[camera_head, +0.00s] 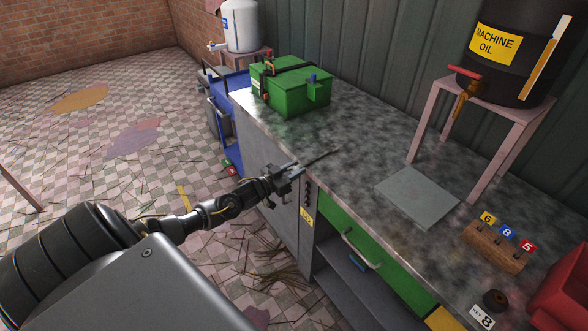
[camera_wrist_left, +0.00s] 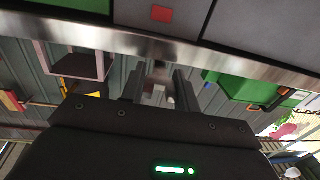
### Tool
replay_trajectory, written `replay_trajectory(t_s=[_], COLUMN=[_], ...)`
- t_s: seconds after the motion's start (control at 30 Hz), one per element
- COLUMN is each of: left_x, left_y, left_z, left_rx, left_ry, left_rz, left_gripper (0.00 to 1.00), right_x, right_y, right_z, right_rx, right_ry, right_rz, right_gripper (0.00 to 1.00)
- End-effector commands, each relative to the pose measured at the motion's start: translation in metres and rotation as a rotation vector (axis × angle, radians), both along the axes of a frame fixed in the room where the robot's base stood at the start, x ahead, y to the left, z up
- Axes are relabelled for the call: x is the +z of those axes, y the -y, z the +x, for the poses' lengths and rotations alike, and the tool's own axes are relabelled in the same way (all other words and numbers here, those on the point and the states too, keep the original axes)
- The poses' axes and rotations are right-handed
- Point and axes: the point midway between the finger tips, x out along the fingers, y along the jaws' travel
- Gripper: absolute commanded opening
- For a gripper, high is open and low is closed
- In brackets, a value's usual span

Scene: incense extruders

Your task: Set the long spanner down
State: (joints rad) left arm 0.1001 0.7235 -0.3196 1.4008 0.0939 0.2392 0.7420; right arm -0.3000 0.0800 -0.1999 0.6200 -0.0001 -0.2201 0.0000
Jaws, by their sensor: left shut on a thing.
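My left gripper (camera_head: 293,171) is at the front edge of the grey mottled workbench (camera_head: 345,165), shut on the long spanner (camera_head: 322,157). The spanner is a thin dark bar that points away from the gripper over the bench top. I cannot tell whether it touches the surface. My right gripper is not in view.
A green toolbox (camera_head: 290,92) stands at the bench's far end. A flat grey plate (camera_head: 417,197) lies right of the gripper, by a pink stand (camera_head: 497,110) with a black oil drum (camera_head: 507,45). A wooden block with numbered tags (camera_head: 495,245) is nearer. Bench between toolbox and plate is clear.

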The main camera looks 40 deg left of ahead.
Motion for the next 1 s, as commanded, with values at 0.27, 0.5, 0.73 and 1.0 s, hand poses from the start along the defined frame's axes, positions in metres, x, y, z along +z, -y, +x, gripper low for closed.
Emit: replay_trajectory(t_s=[0.27,0.5,0.73,1.0], left_x=[-0.004,-0.003,-0.006,-0.012], left_y=[0.000,0.000,-0.003,-0.015], left_z=[0.000,0.000,-0.013,-0.064], left_rx=[0.000,0.000,0.000,-0.001], left_ry=[-0.001,-0.001,-0.002,-0.006], left_rz=[-0.001,0.000,-0.001,0.001], left_gripper=[0.52,0.53,0.53,0.53], right_x=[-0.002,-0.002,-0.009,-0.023], right_y=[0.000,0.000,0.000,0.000], right_z=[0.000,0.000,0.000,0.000], right_rx=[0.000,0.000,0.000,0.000], right_ry=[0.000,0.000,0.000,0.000], right_rz=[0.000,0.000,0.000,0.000], right_gripper=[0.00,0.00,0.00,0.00])
